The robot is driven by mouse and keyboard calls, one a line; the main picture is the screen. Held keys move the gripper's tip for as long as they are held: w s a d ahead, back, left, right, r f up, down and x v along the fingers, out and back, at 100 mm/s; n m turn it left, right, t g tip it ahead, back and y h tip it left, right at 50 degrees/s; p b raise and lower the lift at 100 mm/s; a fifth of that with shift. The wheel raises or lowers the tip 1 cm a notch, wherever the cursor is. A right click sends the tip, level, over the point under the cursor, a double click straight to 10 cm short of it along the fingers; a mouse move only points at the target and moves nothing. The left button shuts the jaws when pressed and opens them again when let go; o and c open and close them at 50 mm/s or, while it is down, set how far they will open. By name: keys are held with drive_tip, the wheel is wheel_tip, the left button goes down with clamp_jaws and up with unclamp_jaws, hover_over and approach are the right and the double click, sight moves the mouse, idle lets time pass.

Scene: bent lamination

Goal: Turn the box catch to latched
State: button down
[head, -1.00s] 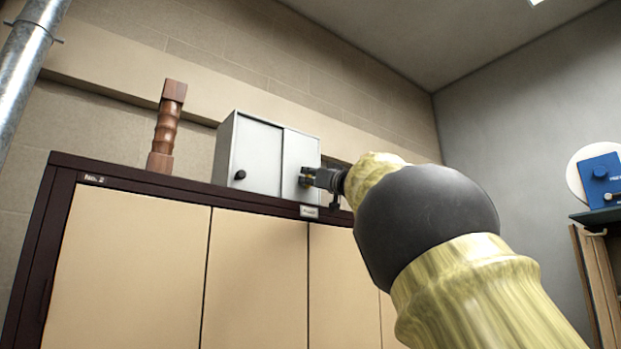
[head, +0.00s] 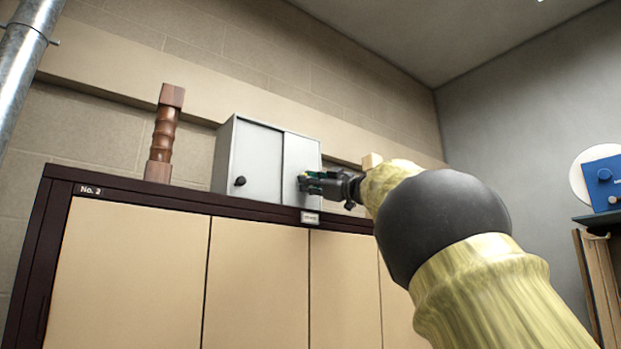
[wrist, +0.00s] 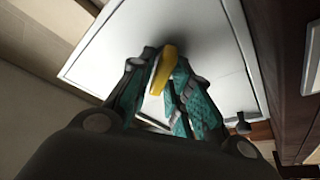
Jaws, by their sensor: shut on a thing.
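The grey metal box (head: 256,163) stands on top of the tall cabinet, with a dark round knob (head: 239,181) on its left panel. My gripper (head: 304,181) is at the box's right panel. In the wrist view my gripper (wrist: 165,75) has its teal fingers shut on a yellow catch (wrist: 161,72), close in front of the box's pale face (wrist: 110,45). The fingers cover part of the catch, and I cannot tell which position it is turned to.
The cabinet (head: 258,270) has a dark top edge and tan doors. A turned wooden post (head: 165,135) stands left of the box. A small wooden block (head: 371,161) shows behind my arm. A blue device (head: 603,182) is at far right.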

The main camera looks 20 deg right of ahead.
drive_tip(key=n+g, duration=0.1)
drive_tip(key=n, duration=0.2)
drive_tip(key=n+g+y, duration=0.1)
drive_tip(key=n, duration=0.3)
drive_tip(key=shift+f+g, duration=0.15)
drive_tip(key=shift+g, duration=0.25)
drive_tip(key=n, duration=0.2)
drive_tip(key=n+g, duration=0.2)
drive_tip(key=n, duration=0.1)
drive_tip(key=shift+a+f+n+h, duration=0.15)
drive_tip(key=shift+f+n+h, duration=0.15)
drive_tip(key=shift+h, duration=0.1)
drive_tip(key=c, duration=1.5)
unclamp_jaws()
drive_tip(key=shift+s+r, duration=0.1)
drive_tip(key=shift+s, duration=0.1)
drive_tip(key=v, duration=1.2)
drive_tip(key=shift+w, duration=0.15)
